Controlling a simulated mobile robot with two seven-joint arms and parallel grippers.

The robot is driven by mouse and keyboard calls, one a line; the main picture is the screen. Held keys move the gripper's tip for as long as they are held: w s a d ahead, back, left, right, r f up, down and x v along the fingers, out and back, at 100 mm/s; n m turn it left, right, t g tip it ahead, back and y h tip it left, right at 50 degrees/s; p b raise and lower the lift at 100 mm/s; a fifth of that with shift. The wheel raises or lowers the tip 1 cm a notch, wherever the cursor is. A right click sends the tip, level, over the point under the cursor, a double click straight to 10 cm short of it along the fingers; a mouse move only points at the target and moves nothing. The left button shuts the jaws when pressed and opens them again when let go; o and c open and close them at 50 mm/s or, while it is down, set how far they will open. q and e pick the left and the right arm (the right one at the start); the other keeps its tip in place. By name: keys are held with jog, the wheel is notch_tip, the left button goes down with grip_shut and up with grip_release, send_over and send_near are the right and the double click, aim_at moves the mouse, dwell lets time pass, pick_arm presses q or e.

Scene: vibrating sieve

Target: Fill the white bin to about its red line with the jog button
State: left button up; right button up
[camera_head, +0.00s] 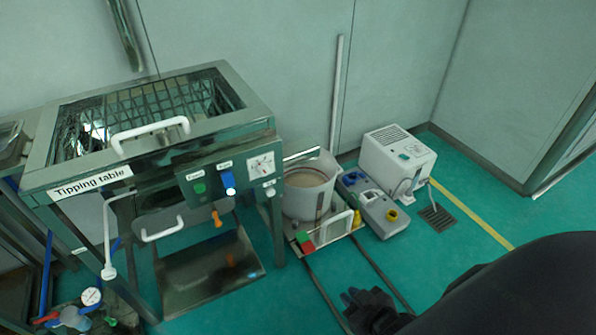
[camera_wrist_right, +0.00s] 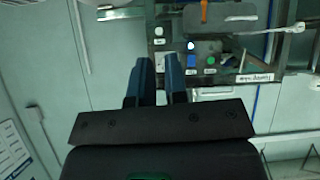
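My right gripper (camera_head: 352,298) is low at the front right, away from the panel. In the wrist view its blue fingers (camera_wrist_right: 160,80) stand slightly apart with nothing between them. My left gripper is out of view.
The tipping table (camera_head: 245,125) has a grated top and a white handle (camera_head: 150,133). A grey-blue device (camera_head: 375,212) and a white box unit (camera_head: 398,160) stand right of the bin. A gauge and valve (camera_head: 80,310) sit lower left.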

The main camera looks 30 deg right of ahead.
jog(key=shift+a, duration=0.15)
grip_shut()
jog(key=shift+s+f, duration=0.15)
jog(key=shift+s, duration=0.2)
jog(key=shift+d, duration=0.2)
jog(key=shift+w, duration=0.3)
jog(key=shift+w+a+r, duration=0.1)
jog(key=shift+a+r, duration=0.1)
